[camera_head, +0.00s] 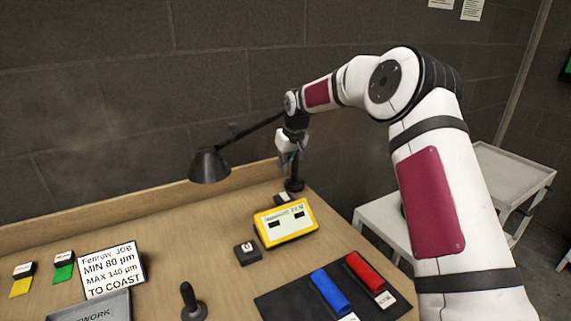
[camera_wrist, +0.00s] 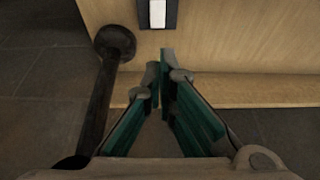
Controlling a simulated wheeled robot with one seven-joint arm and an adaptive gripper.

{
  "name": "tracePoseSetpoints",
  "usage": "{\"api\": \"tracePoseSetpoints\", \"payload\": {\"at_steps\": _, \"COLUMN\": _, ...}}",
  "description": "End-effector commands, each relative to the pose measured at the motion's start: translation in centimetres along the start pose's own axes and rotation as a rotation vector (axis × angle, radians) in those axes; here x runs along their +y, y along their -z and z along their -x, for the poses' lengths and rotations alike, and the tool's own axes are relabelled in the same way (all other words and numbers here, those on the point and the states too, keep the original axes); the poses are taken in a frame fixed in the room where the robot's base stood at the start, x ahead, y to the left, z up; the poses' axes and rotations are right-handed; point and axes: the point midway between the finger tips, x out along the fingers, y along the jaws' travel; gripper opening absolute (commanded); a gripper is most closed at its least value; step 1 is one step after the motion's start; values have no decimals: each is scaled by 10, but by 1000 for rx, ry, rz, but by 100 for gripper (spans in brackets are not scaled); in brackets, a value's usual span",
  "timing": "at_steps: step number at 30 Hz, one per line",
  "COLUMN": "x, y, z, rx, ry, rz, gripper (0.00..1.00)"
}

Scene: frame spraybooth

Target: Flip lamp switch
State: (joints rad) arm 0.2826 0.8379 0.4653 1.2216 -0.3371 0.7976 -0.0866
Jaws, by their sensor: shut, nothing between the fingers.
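The black desk lamp (camera_head: 209,166) has its shade out to the left over the table's back edge, and its base (camera_head: 294,185) stands near the back right. A small dark box with a pale top, apparently the lamp switch (camera_head: 282,198), sits beside the base, partly hidden by the yellow device. In the wrist view, a black box with a white rocker (camera_wrist: 157,14) shows at the top edge, cut off by the frame; the lamp's dark post (camera_wrist: 98,105) is left of it. My gripper (camera_head: 288,160) is shut and empty. Its fingertips (camera_wrist: 160,76) appear just short of the box, apart from it.
A yellow gauge (camera_head: 286,223) and a small black block (camera_head: 247,253) stand in front of the lamp base. A dark mat (camera_head: 285,303) carries red and blue cylinders. A sign (camera_head: 112,270) and a black knobbed stick (camera_head: 191,300) are to the left. A wall is close behind.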

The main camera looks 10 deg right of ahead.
Motion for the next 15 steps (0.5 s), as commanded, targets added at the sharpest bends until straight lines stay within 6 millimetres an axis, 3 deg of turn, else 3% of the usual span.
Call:
{"api": "tracePoseSetpoints", "payload": {"at_steps": 1, "x": 0, "y": 0, "z": -15, "rx": -2, "ry": 1, "rz": 1, "gripper": 0}}
{"api": "tracePoseSetpoints", "payload": {"at_steps": 6, "x": 0, "y": 0, "z": -49, "rx": -2, "ry": 1, "rz": 1, "gripper": 0}}
{"api": "tracePoseSetpoints", "payload": {"at_steps": 15, "x": 0, "y": -6, "z": -88, "rx": 0, "ry": 1, "rz": 0, "gripper": 0}}
